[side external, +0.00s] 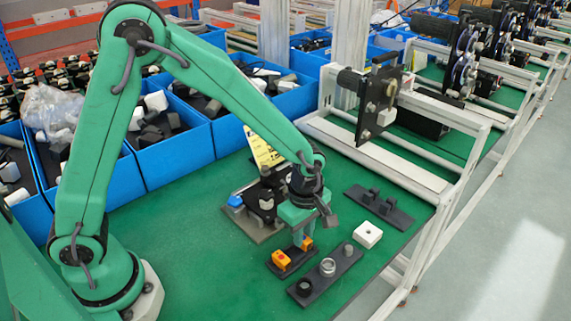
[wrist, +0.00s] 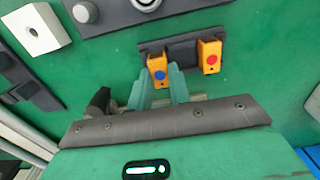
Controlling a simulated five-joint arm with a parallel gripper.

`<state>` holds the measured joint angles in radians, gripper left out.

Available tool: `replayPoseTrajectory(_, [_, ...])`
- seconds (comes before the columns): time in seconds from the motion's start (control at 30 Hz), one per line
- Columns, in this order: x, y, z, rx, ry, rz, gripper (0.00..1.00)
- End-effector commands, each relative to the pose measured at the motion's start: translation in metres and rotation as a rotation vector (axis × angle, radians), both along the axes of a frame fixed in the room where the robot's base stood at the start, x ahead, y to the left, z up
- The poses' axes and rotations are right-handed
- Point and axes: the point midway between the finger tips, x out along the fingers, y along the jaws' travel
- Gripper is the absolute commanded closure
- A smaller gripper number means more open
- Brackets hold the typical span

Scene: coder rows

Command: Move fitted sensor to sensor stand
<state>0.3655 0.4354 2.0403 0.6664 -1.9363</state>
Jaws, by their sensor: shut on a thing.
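My gripper (side external: 304,238) points down over the green table, low above the dark sensor stand (side external: 292,264). It is shut on an orange sensor (side external: 307,243), which has a blue dot and sits between the fingertips in the wrist view (wrist: 158,70). This sensor is at one end of the stand, which also shows in the wrist view (wrist: 182,48). I cannot tell whether it touches the stand. A second orange sensor (side external: 281,259) stands at the other end, and has a red dot in the wrist view (wrist: 210,54). The fingers hide part of the held sensor.
A dark plate with round fittings (side external: 325,273) lies in front, right of the stand. A white block (side external: 368,235) and a dark bracket plate (side external: 378,208) lie farther right. A fixture with a blue part (side external: 236,202) stands behind my gripper. Blue bins (side external: 181,150) line the back.

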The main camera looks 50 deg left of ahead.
Motion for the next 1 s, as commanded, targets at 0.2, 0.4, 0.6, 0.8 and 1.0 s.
replayPoseTrajectory(0.2, [0.0, 0.0, 0.0, 0.0, 0.0, 0.0, 1.0])
replayPoseTrajectory(0.4, [0.0, 0.0, -0.0006, 0.0, 0.0, 0.0, 1.0])
replayPoseTrajectory(0.6, [0.0001, 0.0, -0.0052, 0.0, 0.0, 0.0, 1.0])
replayPoseTrajectory(0.8, [0.0001, 0.0, -0.0077, 0.0, -0.001, 0.0, 1.0])
replayPoseTrajectory(1.0, [0.0001, 0.0, -0.0077, 0.0, -0.001, 0.0, 1.0])
